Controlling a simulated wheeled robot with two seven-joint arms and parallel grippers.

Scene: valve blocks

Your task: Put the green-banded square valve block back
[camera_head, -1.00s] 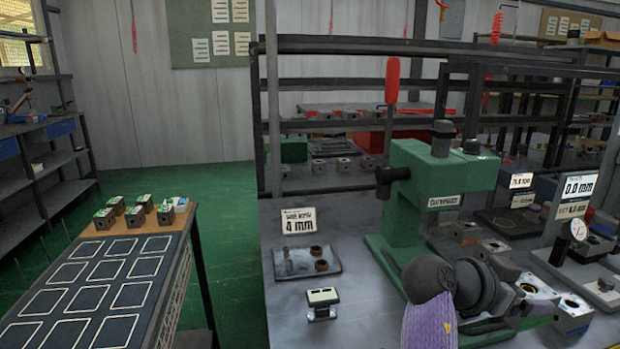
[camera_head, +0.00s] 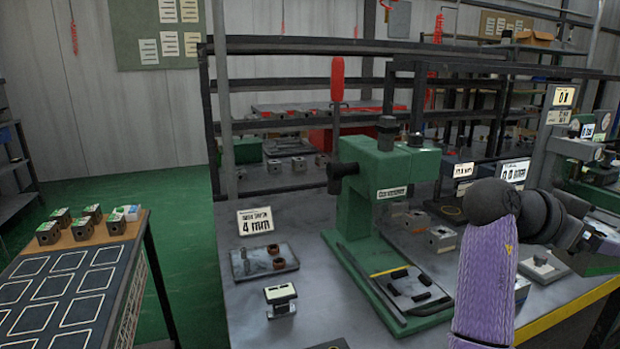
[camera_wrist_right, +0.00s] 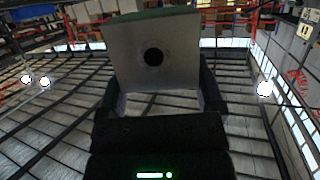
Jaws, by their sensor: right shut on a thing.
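My right gripper (camera_wrist_right: 158,85) is shut on a grey square valve block (camera_wrist_right: 180,55) with a dark round hole in its face. A green strip shows along the block's top edge in the wrist view. In the head view my right gripper (camera_head: 592,243) is near the right edge, held above the bench, and a green patch there is partly cut off by the frame. Several similar blocks with green and white tops, such as one block (camera_head: 48,234), stand on the wooden end of the cart at the left. My left gripper is not in view.
The green press (camera_head: 370,190) stands mid-bench, with a "4 mm" sign (camera_head: 256,221) and a small tray (camera_head: 264,261) to its left. Gauge stands (camera_head: 562,148) are at the right. The cart's dark top (camera_head: 60,295) has empty white-outlined squares.

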